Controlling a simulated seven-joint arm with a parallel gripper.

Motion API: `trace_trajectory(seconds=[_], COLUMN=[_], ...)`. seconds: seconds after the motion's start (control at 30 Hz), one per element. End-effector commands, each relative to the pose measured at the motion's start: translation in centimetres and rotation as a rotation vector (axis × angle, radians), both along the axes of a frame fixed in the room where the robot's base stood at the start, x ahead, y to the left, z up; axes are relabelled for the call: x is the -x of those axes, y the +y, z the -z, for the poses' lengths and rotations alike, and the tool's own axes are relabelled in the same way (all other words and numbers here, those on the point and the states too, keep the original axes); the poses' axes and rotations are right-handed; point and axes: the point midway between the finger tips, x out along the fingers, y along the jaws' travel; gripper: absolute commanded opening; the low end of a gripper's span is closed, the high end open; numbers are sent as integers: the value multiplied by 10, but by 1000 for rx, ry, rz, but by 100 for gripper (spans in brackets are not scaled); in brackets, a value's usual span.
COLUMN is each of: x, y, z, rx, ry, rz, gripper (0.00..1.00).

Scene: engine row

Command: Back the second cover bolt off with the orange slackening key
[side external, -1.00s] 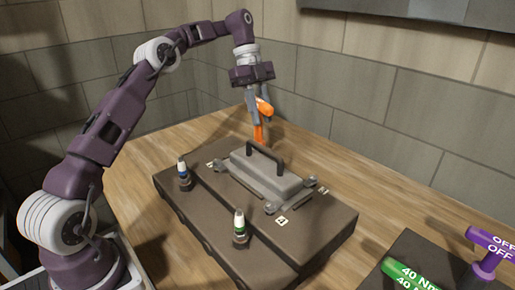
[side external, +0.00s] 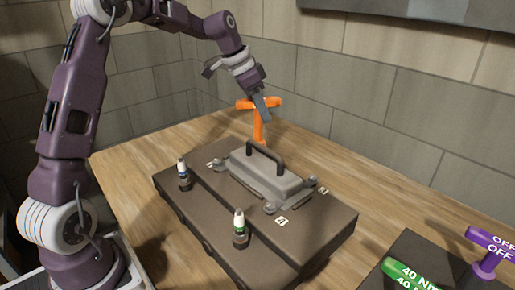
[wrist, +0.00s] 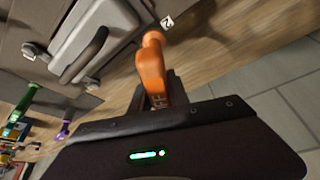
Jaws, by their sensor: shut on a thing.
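The orange slackening key (side external: 258,126) stands upright at the far side of the grey cover (side external: 262,176), its T-handle on top. My gripper (side external: 263,106) is shut on the key's handle, with the wrist tilted. In the wrist view the key (wrist: 151,66) runs from between the fingers toward the cover corner by a label marked 2 (wrist: 167,21). The key's lower end is hidden behind the cover in the side view, so I cannot tell how it sits on the second bolt. Other cover bolts (side external: 270,207) show at the near corners.
A black handle (side external: 266,157) arches over the cover. Two small bottle-like pieces, blue-marked (side external: 183,174) and green-marked (side external: 239,228), stand on the dark block's near side. A green 40 Nm tool (side external: 405,272) and a purple OFF tool (side external: 491,248) are at the right. A wall stands behind.

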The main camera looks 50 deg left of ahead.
Motion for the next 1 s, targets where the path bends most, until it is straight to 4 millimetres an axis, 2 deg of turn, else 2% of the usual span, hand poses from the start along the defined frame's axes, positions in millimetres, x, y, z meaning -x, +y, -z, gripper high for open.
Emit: trace_trajectory(seconds=[0.13,0.53,0.67,1.0], x=[-2,-2,-1,5], y=[0,2,1,-6], z=[-1,0,0,0], rx=[1,2,4,2], ry=[-2,-1,-2,-3], rz=[-137,-103,136,1003], gripper=[0,0,0,0])
